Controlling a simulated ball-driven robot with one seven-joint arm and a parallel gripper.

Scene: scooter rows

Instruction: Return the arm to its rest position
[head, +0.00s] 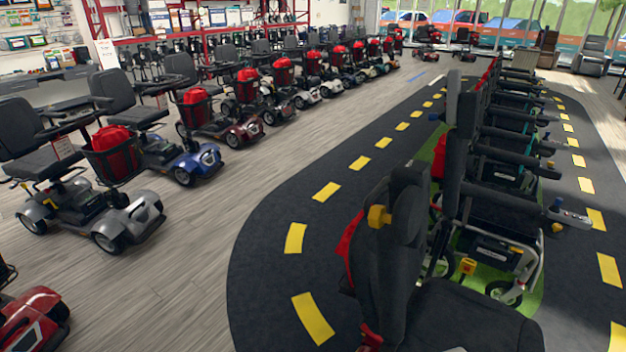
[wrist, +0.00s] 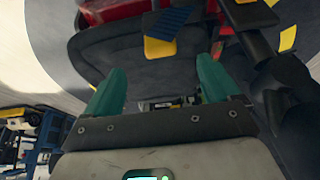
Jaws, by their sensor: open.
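My gripper (wrist: 160,72) shows in the wrist view with its two green fingers spread apart. Nothing is between the fingertips. Beyond them is a dark grey surface with a yellow piece, a blue ribbed piece and some red at the top; I cannot tell exactly what these belong to. My arm and gripper do not show in the head view, so the arm's overall pose is hidden.
A black padded chair (head: 398,250) stands close in front, at the head of a row of powered chairs (head: 500,170). A dark track (head: 285,200) with yellow dashes loops around them. Scooters (head: 90,190) line the left. Bare wooden floor (head: 180,245) lies between the scooters and track.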

